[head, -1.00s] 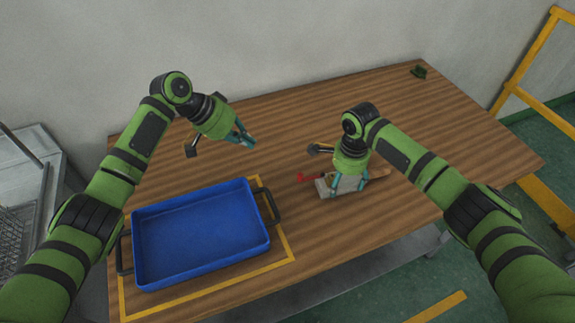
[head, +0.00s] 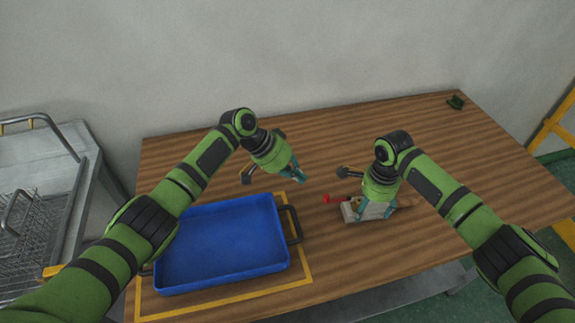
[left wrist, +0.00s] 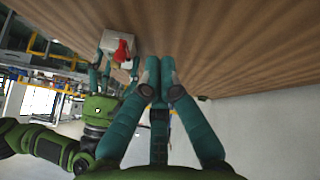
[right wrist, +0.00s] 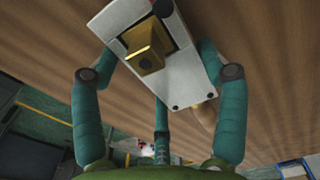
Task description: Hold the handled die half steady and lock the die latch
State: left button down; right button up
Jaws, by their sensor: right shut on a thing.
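The grey die block (head: 349,212) sits on the table to the right of the blue tray. A red latch lever (head: 333,199) sticks out from its left side. Its light wooden handle (head: 404,202) shows at the right. My right gripper (head: 375,211) is shut around the die from above; in the right wrist view its fingers flank the pale block (right wrist: 194,82), with a brass-coloured fitting (right wrist: 148,52) on it. My left gripper (head: 301,179) is empty above the table, left of and apart from the latch. Its fingers are together in the left wrist view (left wrist: 158,66), where the red latch (left wrist: 122,52) also shows.
The empty blue tray (head: 281,238) with dark handles lies inside a yellow outline at the table's front left. A small dark green object (head: 455,102) lies at the far right corner. A metal unit with wire racks stands left of the table. The table's back middle is clear.

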aim_at(313, 210)
pick_arm(q)
jog(key=d, duration=0.1)
jog(key=s+d+f, duration=0.1)
jog(key=d, duration=0.1)
jog(key=shift+s+d+f, duration=0.2)
jog(key=shift+d+f, duration=0.05)
jog(key=shift+f, duration=0.15)
jog(key=shift+s+d, duration=0.35)
jog(key=shift+d, duration=0.2)
jog(key=shift+s+n+t, duration=0.7)
jog(key=shift+s+n, duration=0.15)
jog(key=shift+n, duration=0.25)
